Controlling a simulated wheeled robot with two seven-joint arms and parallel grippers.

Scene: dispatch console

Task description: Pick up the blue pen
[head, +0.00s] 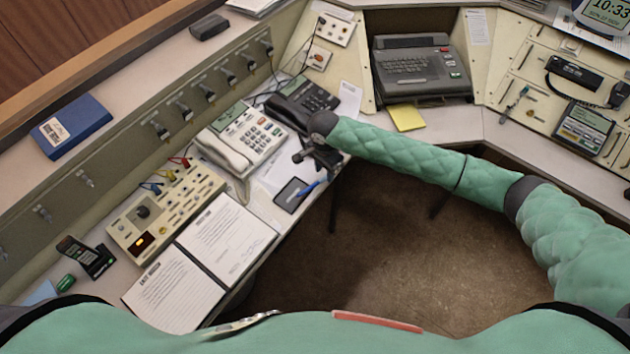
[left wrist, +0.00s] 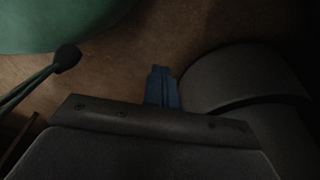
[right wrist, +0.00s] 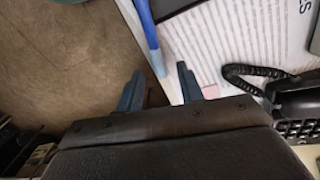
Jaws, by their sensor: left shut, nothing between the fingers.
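The blue pen (head: 309,188) lies by the front edge of the left desk, beside a small dark pad (head: 290,194). My right gripper (head: 298,158) hangs over the desk just beyond the pen. In the right wrist view, the pen (right wrist: 149,34) runs up from the gap between the fingers of my right gripper (right wrist: 160,75), which are apart. The pen's near end shows in that gap, but I cannot tell its height relative to the fingertips. My left gripper (left wrist: 161,70) is shut and empty over the brown floor; the head view does not show it.
A white desk phone (head: 240,138) and a black phone (head: 300,100) stand close to my right gripper. An open binder (head: 225,240) and a beige switch box (head: 165,210) lie nearer. Open floor (head: 390,225) is right of the desk edge.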

